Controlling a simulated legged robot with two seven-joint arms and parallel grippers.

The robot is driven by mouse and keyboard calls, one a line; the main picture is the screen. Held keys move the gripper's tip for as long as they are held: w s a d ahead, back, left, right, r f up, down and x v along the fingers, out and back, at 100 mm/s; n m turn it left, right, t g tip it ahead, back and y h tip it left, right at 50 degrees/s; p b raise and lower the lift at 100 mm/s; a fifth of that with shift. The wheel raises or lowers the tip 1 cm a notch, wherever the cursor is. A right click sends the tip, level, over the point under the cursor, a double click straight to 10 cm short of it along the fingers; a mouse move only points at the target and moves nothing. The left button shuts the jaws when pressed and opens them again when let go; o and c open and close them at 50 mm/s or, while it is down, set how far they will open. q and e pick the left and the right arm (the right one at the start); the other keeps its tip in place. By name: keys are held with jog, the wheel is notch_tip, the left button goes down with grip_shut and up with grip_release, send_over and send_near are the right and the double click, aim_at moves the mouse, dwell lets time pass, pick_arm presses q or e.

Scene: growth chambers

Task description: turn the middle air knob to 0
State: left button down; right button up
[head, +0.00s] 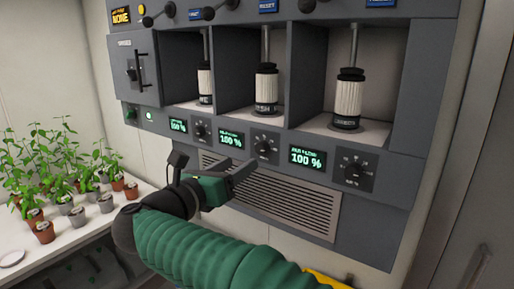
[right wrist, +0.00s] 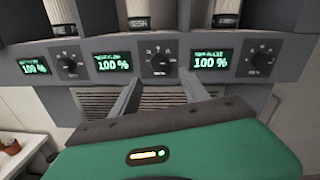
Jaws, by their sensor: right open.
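The middle air knob (head: 265,146) is a dark round dial on the grey panel, just right of the middle display (head: 231,139), which reads 100 %. In the right wrist view the middle knob (right wrist: 160,61) is straight ahead, above and between the fingertips. My right gripper (head: 216,164) is open and empty, below and to the left of the middle knob in the head view, apart from it. In the right wrist view its two fingers (right wrist: 162,88) point up at the panel. My left gripper is not in view.
A left knob (head: 200,131) and a right knob (head: 354,171) flank the middle one; their displays also read 100 %. A vent grille (head: 290,205) lies below. White cylinders (head: 348,98) stand in bays above. Potted plants (head: 45,230) stand on a white bench at left.

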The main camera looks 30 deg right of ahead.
aim_at(259, 150)
jog(key=p+x, duration=0.1)
jog(key=x, duration=0.3)
jog(key=p+x, duration=0.1)
jog(key=x, duration=0.3)
jog(key=shift+w+a+r, duration=0.1)
jog(key=shift+w+a, duration=0.05)
jog(key=shift+w, duration=0.05)
jog(key=shift+w+d+p, duration=0.25)
jog(key=shift+d+p, duration=0.05)
jog(key=shift+d, duration=0.1)
jog(key=shift+w+d, duration=0.1)
jog(key=shift+d, duration=0.35)
jog(key=c, duration=0.5)
grip_shut()
